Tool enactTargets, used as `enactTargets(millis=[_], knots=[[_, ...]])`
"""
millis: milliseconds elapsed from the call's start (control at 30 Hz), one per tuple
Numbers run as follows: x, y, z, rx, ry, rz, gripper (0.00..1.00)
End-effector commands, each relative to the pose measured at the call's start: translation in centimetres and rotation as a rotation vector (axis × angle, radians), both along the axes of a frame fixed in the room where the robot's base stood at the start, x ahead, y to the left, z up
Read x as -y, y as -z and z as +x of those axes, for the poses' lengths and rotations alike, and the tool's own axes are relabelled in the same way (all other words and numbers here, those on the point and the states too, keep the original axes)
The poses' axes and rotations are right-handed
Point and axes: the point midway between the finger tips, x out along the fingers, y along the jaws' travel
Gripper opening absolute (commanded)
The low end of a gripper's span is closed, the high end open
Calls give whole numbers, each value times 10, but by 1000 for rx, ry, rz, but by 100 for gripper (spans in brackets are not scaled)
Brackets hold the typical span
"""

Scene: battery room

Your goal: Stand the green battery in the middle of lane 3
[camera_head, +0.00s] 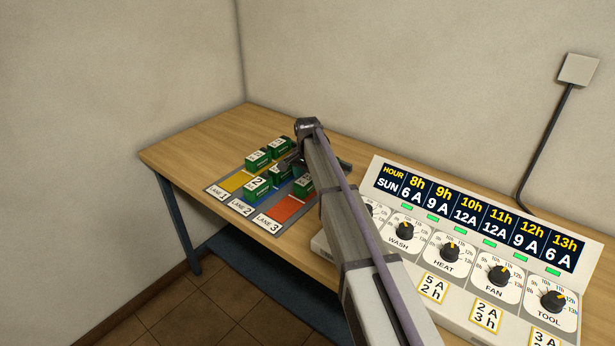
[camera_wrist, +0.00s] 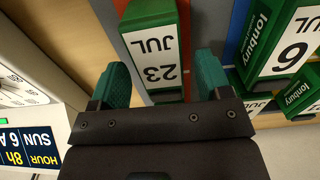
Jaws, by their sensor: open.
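A green battery labelled 23 JUL (camera_wrist: 154,52) lies ahead of my gripper (camera_wrist: 162,82) in the wrist view. My gripper is open, with one teal finger on each side of the battery's near end and small gaps visible; no grip shows. In the head view a green battery (camera_head: 303,186) stands at the back end of the red patch of lane 3 (camera_head: 288,209), beside my gripper, which is mostly hidden behind my arm. Several similar green batteries are there, so I cannot tell by colour which one is meant.
Green batteries stand in lane 1 (camera_head: 257,159) and lane 2 (camera_head: 256,187); one labelled 6 JUL (camera_wrist: 292,50) is close to the right in the wrist view. A control panel with dials (camera_head: 450,252) stands to the right. The front of lane 3 is clear.

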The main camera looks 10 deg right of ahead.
Motion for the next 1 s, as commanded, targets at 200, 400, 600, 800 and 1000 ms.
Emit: enactTargets(millis=[200, 400, 600, 800, 1000], knots=[[0, -69, 0, 0, 0, 0, 71], [0, -105, 0, 0, 0, 0, 71], [0, -105, -6, 0, -9, 0, 71], [0, -104, -160, -1, -311, -1, 71], [0, -104, -336, -1, -740, -1, 71]])
